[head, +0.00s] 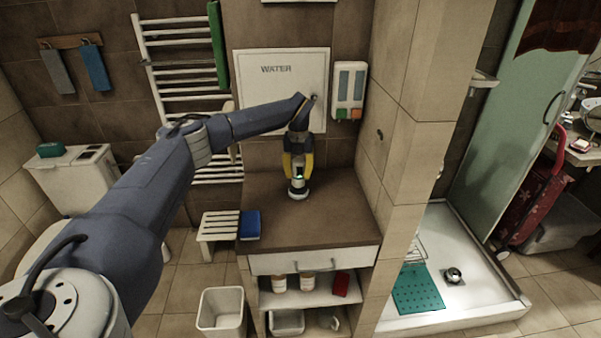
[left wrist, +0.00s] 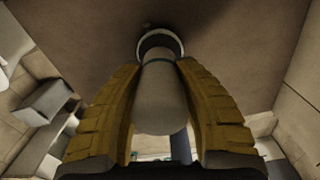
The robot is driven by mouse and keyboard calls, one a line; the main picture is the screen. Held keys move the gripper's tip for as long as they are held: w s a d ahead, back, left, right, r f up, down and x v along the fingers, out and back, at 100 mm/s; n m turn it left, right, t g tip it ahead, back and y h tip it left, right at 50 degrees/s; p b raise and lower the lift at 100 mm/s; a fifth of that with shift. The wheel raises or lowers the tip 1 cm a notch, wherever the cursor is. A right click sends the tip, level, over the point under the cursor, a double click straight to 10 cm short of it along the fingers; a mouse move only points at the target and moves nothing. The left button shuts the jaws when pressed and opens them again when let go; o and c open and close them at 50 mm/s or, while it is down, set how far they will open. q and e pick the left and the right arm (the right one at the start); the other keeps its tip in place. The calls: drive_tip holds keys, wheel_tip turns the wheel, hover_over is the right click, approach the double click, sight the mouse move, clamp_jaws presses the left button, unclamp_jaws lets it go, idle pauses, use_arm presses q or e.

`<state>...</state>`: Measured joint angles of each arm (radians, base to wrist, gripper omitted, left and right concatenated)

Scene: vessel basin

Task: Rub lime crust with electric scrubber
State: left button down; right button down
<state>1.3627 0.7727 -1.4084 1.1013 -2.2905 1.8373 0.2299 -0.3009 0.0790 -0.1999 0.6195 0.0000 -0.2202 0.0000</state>
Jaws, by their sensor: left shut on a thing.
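The electric scrubber (head: 297,188) is upright at the brown counter top (head: 335,215), with its round head at the bottom. I cannot tell if the head touches the counter. My left gripper (head: 298,168), with yellow fingers, comes down from above and is shut on the scrubber body. In the left wrist view the pale scrubber (left wrist: 160,95) lies between the two yellow fingers, its dark-rimmed head pointing away toward the brown surface. No lime crust can be made out in either view. My right gripper is not seen.
A blue sponge-like block (head: 250,225) lies at the left beside a white stool (head: 218,230). A tiled wall (head: 405,140) bounds the counter on the right. A soap dispenser (head: 349,90) hangs behind. The counter around the scrubber is clear.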

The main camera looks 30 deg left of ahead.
sight(296, 159)
use_arm(q)
drive_tip(key=shift+s+a, duration=0.3)
drive_tip(key=shift+a, duration=0.15)
drive_tip(key=shift+s+a+r, duration=0.1)
drive_tip(key=shift+a+r, duration=0.05)
drive_tip(key=shift+r, duration=3.9)
drive_tip(key=shift+d, duration=0.25)
